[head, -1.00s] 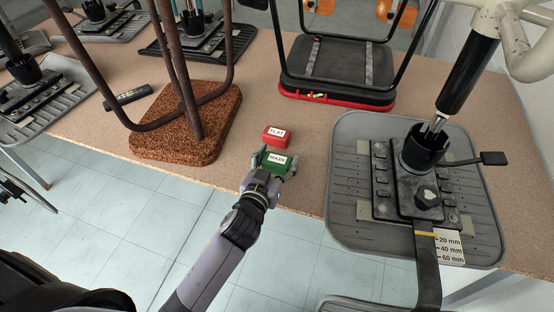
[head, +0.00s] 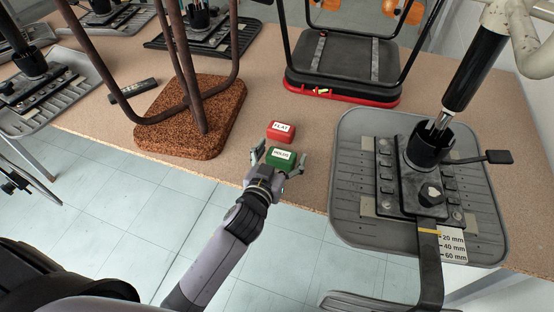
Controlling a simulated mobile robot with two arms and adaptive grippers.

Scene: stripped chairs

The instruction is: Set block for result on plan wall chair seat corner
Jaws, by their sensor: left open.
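Two labelled blocks lie on the brown table near its front edge in the head view. The red block (head: 281,131) reads "FLAT" and sits just behind the green block (head: 281,158), whose label looks like "HOLDS". My left gripper (head: 279,167) is open, with one finger on each side of the green block and a gap visible at the right finger. An upturned chair seat with a black-and-red rim (head: 341,90) rests at the back. A grey upturned chair seat (head: 349,150) with a black mechanism lies at the right. My right gripper does not show.
A speckled brown cushioned seat (head: 190,118) with rusty legs stands left of the blocks. A "20, 40, 60 mm" scale (head: 453,243) is on the grey seat's front. A dark handheld item (head: 133,91) lies far left. Bare table (head: 262,75) lies behind the red block.

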